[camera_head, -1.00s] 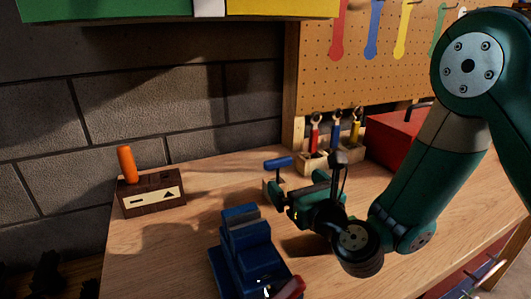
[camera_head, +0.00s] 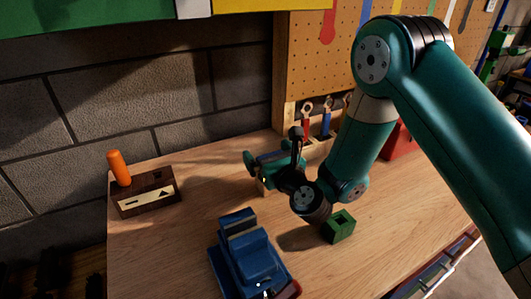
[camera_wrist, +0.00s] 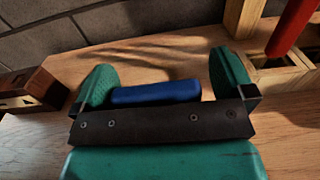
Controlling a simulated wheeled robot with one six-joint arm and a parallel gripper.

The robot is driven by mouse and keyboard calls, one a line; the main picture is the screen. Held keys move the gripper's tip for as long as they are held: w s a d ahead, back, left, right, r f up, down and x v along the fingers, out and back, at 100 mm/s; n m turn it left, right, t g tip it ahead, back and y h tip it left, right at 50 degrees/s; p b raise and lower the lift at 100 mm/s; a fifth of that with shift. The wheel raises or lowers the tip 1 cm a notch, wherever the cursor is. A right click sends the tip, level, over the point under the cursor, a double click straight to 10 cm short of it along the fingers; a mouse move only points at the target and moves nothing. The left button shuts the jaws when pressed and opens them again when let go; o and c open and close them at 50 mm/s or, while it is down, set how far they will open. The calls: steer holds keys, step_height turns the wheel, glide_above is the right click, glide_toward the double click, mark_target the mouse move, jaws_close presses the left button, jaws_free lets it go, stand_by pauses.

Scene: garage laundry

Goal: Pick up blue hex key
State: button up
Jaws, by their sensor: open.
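The blue hex key shows as a blue bar-shaped handle (camera_wrist: 156,92) in the wrist view, lying crosswise between the two green fingers. My gripper (camera_wrist: 162,80) is open, with one finger at each end of the handle; a small gap shows on the right side. I cannot tell whether the left finger touches it. In the head view my gripper (camera_head: 268,162) is at a small wooden holder (camera_head: 265,187) on the workbench and hides most of the hex key. The key's shaft is hidden.
A blue vise (camera_head: 245,255) stands at the front. A green cube (camera_head: 339,226) lies right of my wrist. A dark block with an orange handle (camera_head: 118,168) is at the left. Red and blue tools (camera_head: 326,122) stand in holders behind, near a red box (camera_head: 398,138).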

steer(key=shift+a, duration=0.2)
steer(key=c, duration=0.9)
step_height(320, 180, up, 26)
steer(key=p, duration=2.3)
steer(key=shift+p, duration=0.35)
